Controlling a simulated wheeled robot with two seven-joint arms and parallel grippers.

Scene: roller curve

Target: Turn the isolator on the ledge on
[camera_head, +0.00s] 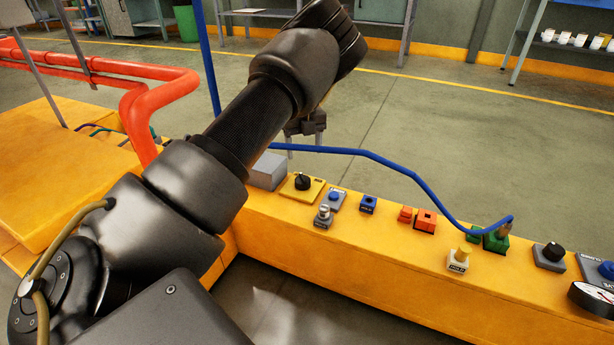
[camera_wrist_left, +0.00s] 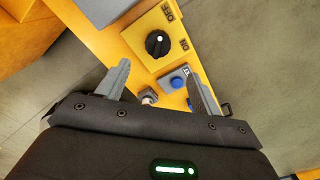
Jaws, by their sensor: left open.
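The isolator is a black rotary knob (camera_head: 302,182) on a yellow plate, set on the yellow ledge (camera_head: 350,232). In the left wrist view the knob (camera_wrist_left: 157,44) shows a pale mark near its top, nearer the OFF side than the ON label, though its exact setting is hard to read. My left gripper (camera_head: 306,127) is partly hidden behind my own arm in the head view, above and beyond the ledge. In the left wrist view its two fingers (camera_wrist_left: 160,80) are apart and empty, and the knob lies ahead of them, untouched. My right gripper is not in view.
A blue push button (camera_head: 335,195) and a grey-based knob (camera_head: 323,216) sit close to the isolator. A grey box (camera_head: 268,171) is left of it. Farther right are orange parts (camera_head: 425,220), a green connector (camera_head: 496,239) with a blue cable, and a black knob (camera_head: 552,253).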

